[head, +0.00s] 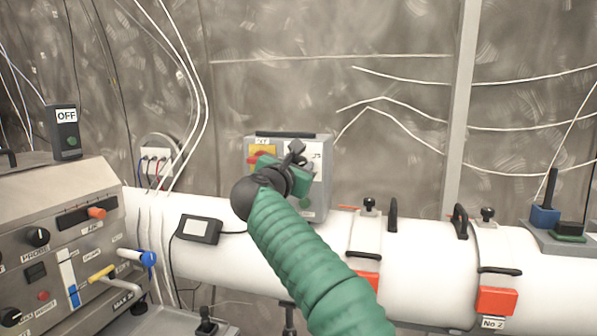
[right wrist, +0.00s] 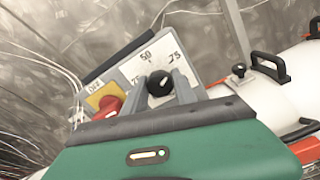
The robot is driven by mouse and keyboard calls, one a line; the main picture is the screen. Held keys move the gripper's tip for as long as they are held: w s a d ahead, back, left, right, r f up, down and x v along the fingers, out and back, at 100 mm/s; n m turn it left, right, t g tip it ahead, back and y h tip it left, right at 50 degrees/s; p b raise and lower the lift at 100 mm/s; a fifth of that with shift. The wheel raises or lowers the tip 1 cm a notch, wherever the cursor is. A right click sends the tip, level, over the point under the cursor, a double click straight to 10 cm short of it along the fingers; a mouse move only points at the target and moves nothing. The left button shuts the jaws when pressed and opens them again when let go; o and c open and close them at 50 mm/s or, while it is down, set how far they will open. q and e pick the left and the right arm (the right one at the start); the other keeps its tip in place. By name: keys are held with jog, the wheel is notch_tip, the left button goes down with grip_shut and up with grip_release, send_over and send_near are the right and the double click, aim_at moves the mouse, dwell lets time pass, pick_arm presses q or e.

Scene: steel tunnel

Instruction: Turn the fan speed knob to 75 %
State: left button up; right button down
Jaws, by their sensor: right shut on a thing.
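The fan speed knob (right wrist: 159,83) is round and black, on a white dial plate (right wrist: 148,62) marked 50 near the top and 75 at the right. My right gripper (right wrist: 160,90) is shut on the knob, one finger on each side. The knob's exact pointer direction is too small to tell. My left gripper is in neither view.
A red switch on a yellow plate (head: 262,151) sits just left of the dial. A white pipe (head: 260,250) with clamps and black handles runs below the box. A control console (head: 60,240) with knobs and levers stands at the left.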

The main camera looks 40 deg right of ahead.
jog(key=shift+w+f+m, duration=0.1)
jog(key=shift+f+m, duration=0.2)
jog(key=shift+f, duration=0.05)
jog(key=c, duration=1)
grip_release()
jog(key=shift+w, duration=0.1)
jog(key=shift+d+r, duration=0.1)
jog(key=shift+r, duration=0.05)
jog(key=b+v, duration=0.2)
jog(key=v, duration=1.5)
jog(key=shift+b, duration=0.35)
jog(key=shift+w, duration=0.1)
